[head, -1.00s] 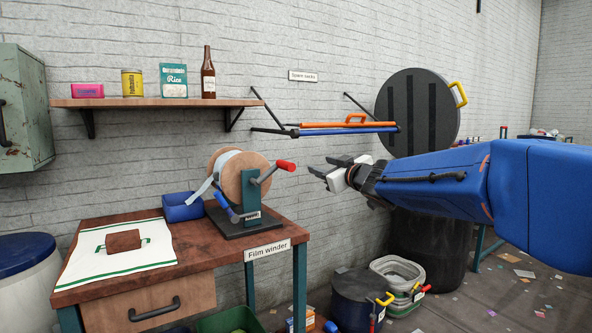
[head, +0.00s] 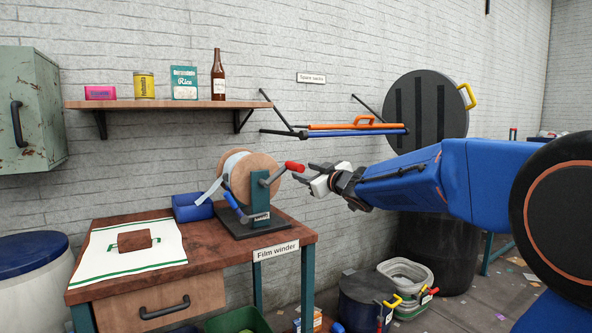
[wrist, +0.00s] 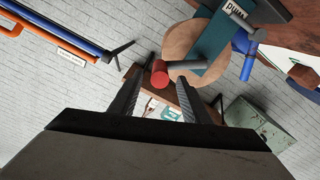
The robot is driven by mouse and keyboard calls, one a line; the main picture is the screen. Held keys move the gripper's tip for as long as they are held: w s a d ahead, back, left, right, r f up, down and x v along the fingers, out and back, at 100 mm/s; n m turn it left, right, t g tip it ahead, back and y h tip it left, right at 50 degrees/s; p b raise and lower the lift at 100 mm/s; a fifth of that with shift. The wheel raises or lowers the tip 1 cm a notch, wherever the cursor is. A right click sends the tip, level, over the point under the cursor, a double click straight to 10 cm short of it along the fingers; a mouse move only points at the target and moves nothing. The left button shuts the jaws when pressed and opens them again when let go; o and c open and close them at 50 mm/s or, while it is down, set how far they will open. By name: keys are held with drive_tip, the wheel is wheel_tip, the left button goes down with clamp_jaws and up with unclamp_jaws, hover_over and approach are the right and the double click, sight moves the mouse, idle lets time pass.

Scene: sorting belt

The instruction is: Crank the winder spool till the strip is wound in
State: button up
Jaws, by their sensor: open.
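The film winder is a wooden-flanged spool (head: 250,170) on a teal upright with a dark base on the brown table (head: 205,254). A pale strip (head: 210,191) hangs off its left side. Its crank has a red grip (head: 295,166) pointing right; a blue-handled lever (head: 233,201) sits lower in front. My gripper (head: 307,172) is open just right of the red grip. In the wrist view, the red grip (wrist: 160,74) shows between and just ahead of the fingertips (wrist: 161,84). I cannot tell whether they touch it.
A blue bin (head: 192,208) sits left of the winder, and a cloth (head: 110,258) with a brown block lies front left. A shelf (head: 170,105) is above. Orange and blue bars (head: 355,130) project from the wall above my gripper. Buckets stand on the floor right of the table.

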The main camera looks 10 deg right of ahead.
sight(296, 168)
drive_tip(key=x, duration=0.6)
drive_tip(key=shift+w+a, duration=0.1)
drive_tip(key=shift+w, duration=0.3)
clamp_jaws()
